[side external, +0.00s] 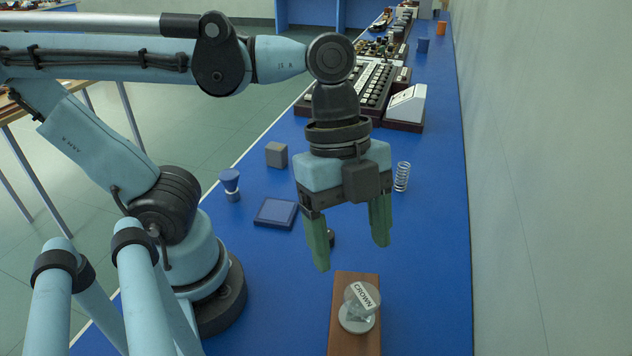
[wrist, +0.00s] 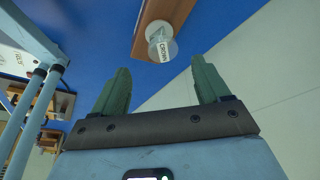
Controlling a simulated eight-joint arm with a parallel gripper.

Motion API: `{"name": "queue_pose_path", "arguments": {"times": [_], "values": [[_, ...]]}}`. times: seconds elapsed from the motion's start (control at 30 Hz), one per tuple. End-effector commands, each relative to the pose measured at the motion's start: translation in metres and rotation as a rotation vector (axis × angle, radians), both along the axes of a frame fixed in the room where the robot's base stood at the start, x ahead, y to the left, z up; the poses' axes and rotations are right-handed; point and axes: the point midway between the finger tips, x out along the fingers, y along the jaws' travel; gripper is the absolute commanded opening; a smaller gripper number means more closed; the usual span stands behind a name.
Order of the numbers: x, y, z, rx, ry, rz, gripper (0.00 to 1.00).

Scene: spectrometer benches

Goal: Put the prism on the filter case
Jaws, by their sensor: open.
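A clear glass piece with a white CROWN label, which looks like the prism (side external: 361,300), sits on a round pale base on top of a long brown wooden block (side external: 355,343). I cannot tell for sure whether this block is the filter case. In the wrist view the labelled prism (wrist: 161,45) is just beyond the fingertips, at the end of the brown block (wrist: 160,12). My gripper (side external: 352,256) is open and empty, pointing down above and behind the prism in the side view, apart from it. Both green fingers also show in the wrist view (wrist: 160,66).
A keyed machine (side external: 375,85) is farther back. A wall lines the right side.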

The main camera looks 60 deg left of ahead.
Motion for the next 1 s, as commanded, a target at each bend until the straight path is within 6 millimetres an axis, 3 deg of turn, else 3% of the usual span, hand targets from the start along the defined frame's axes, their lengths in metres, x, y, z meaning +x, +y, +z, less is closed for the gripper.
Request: {"name": "queue_pose_path", "arguments": {"times": [0.23,0.47,0.57,0.8,1.0], "values": [[0.000,0.009,0.025,0.000,0.002,0.002,0.76],[0.009,0.017,0.025,0.005,-0.011,0.108,0.76],[0.028,0.033,0.012,0.008,-0.039,0.334,0.76],[0.077,0.096,-0.021,-0.072,-0.147,1.064,0.76],[0.095,0.135,-0.032,-0.191,-0.218,1.452,0.76]]}}
